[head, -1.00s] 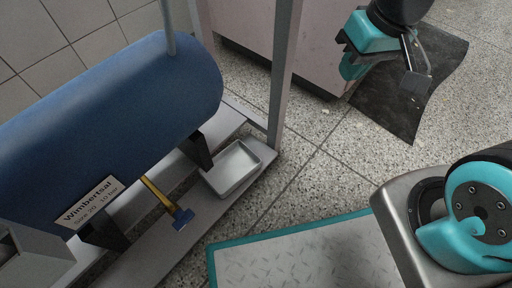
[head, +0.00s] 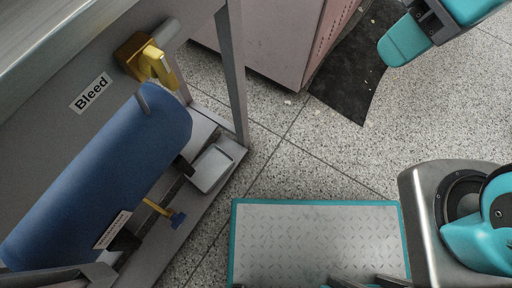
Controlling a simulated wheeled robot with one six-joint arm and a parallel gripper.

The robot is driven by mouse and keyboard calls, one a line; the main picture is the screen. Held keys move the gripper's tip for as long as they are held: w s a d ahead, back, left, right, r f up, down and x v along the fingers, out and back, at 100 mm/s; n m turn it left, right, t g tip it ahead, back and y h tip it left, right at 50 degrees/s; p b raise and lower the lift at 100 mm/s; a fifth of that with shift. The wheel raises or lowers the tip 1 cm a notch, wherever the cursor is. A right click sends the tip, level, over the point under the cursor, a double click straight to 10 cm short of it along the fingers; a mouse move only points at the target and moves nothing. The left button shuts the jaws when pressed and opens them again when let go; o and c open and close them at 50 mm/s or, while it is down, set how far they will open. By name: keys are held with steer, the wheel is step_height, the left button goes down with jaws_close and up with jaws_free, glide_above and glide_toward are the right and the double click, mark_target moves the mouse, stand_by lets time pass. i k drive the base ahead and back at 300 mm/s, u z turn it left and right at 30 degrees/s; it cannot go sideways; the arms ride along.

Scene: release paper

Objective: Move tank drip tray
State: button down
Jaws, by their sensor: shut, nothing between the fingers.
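The drip tray (head: 212,169), a shallow pale grey rectangular tray, sits on the grey base frame beside the lower right end of the blue tank (head: 105,190). It looks empty and its open top faces up. My arm reaches in at the upper right, well apart from the tray. I cannot make out my gripper's fingers in this view.
A yellow valve (head: 158,65) beside a "Bleed" label (head: 91,93) is above the tank. A grey post (head: 234,75) rises behind the tray. A teal-edged metal plate (head: 318,235) lies on the floor right of the frame. A dark mat (head: 352,70) lies beyond, by a pinkish cabinet (head: 270,38).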

mark_target(212, 165)
steer(key=z, duration=0.25)
steer(key=k, duration=0.7)
steer(key=u, duration=1)
